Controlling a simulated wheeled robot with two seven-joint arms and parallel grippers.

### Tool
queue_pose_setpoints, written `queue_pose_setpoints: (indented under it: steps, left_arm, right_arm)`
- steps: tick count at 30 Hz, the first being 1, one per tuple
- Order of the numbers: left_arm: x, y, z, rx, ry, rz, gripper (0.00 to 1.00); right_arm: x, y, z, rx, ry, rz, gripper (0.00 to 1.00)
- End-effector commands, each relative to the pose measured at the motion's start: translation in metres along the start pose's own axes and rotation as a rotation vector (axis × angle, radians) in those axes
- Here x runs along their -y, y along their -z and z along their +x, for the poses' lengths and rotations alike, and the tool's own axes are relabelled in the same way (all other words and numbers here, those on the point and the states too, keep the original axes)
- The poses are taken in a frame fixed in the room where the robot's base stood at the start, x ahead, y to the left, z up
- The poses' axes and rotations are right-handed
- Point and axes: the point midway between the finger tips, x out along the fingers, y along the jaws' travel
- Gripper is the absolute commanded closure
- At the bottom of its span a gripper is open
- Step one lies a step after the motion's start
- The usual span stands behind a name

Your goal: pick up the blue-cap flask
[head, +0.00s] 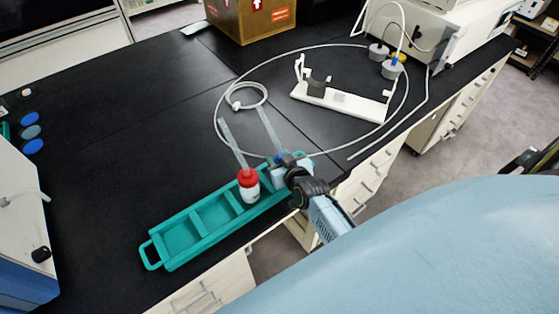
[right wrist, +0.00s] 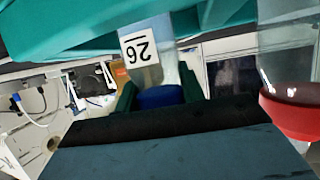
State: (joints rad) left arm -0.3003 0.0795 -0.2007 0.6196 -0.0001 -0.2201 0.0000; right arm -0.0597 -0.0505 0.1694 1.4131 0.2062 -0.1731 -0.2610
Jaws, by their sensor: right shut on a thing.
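The blue-cap flask is mostly hidden by my right gripper in the head view; its blue cap (head: 279,158) and the clear tube (head: 267,126) above it show. My right gripper (head: 287,168) is shut on it at the right end of the teal rack (head: 196,252). In the right wrist view the green finger pads flank the blue cap (right wrist: 160,97), and the body carries a label reading 26 (right wrist: 139,52). The flask's far end is hidden by the rack, so I cannot tell whether it is raised. My left gripper is not in view.
A red-cap flask (head: 249,186) with a clear tube stands in the rack, close to my right gripper. A white stand (head: 340,100) and a looped hose (head: 219,112) lie behind. Blue caps (head: 32,132) are at far left. The middle-left bench is clear.

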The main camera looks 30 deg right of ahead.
Motion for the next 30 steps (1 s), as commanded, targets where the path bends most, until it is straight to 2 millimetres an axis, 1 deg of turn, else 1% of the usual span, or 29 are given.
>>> queue_pose_setpoints:
  steps: [7,10,14,18,21,26,30]
  left_arm:
    - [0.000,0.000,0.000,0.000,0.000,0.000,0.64]
    - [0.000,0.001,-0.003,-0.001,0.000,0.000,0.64]
    - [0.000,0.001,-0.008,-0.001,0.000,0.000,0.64]
    - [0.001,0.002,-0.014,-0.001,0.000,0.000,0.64]
    - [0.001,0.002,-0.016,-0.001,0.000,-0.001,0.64]
    - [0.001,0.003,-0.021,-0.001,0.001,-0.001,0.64]
    - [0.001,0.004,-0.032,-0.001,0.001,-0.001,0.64]
  right_arm:
    - [0.000,0.001,0.000,-0.002,0.000,0.000,1.00]
    - [0.000,0.008,-0.003,-0.003,0.000,0.000,1.00]
    - [-0.001,0.028,-0.012,-0.005,-0.002,0.001,1.00]
    - [0.000,0.055,-0.022,-0.005,-0.001,0.001,1.00]
    - [0.000,0.072,-0.029,-0.005,-0.001,0.001,1.00]
    - [0.000,0.090,-0.037,-0.003,0.000,0.000,1.00]
    - [0.000,0.104,-0.043,0.000,0.000,0.000,1.00]
